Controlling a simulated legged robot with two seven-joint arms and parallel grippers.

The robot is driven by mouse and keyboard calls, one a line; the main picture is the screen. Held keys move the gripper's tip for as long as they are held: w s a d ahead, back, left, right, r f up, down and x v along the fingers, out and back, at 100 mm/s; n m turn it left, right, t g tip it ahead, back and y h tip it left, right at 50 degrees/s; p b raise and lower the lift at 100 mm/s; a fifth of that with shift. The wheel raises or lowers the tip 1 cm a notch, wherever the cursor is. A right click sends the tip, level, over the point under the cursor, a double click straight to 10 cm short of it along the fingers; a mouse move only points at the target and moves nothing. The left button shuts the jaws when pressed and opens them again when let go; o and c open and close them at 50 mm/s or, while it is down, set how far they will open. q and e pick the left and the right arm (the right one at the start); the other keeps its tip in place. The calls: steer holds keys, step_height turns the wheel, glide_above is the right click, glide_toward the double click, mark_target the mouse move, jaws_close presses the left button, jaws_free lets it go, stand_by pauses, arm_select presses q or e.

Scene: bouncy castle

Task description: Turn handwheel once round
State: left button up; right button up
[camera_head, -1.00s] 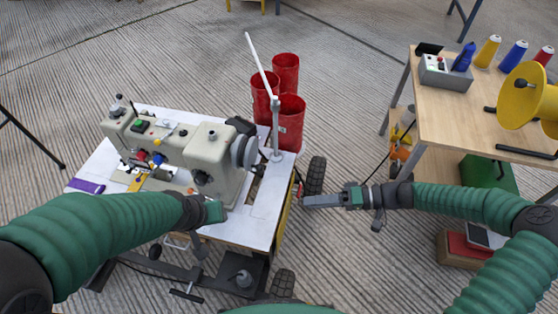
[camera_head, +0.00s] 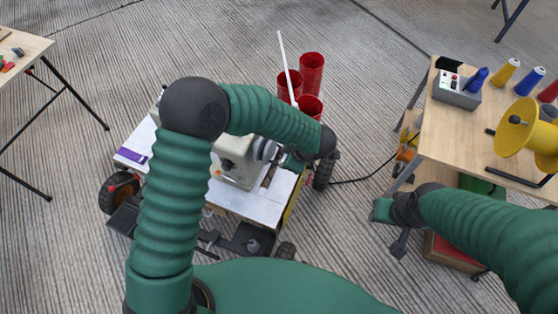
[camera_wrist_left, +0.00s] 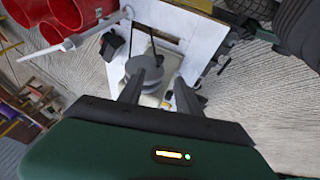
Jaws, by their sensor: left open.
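The sewing machine (camera_head: 238,160) stands on a white-topped cart (camera_head: 262,205), partly hidden by my left arm. Its grey handwheel (camera_head: 266,150) is at the machine's right end. My left gripper (camera_head: 293,164) hangs just right of the handwheel, its fingers hidden by the wrist. In the left wrist view, my open left gripper (camera_wrist_left: 158,80) has its two dark fingers apart, pointing at the handwheel (camera_wrist_left: 147,66), which lies ahead, nearer the left finger. I cannot tell whether they touch. My right gripper (camera_head: 383,210) is right of the cart, away from the machine; its fingers do not show clearly.
Red bins (camera_head: 311,72) and a thin white post (camera_head: 285,65) stand behind the cart, close to my left forearm. A wooden table (camera_head: 455,130) with thread cones and a yellow spool (camera_head: 513,127) is on the right. Another table (camera_head: 22,48) is at upper left.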

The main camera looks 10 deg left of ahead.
mark_target(276, 163)
arm_select(q)
steer(key=b+x, duration=0.2)
steer(key=x, duration=1.1)
steer(key=shift+b, duration=0.35)
jaws_close()
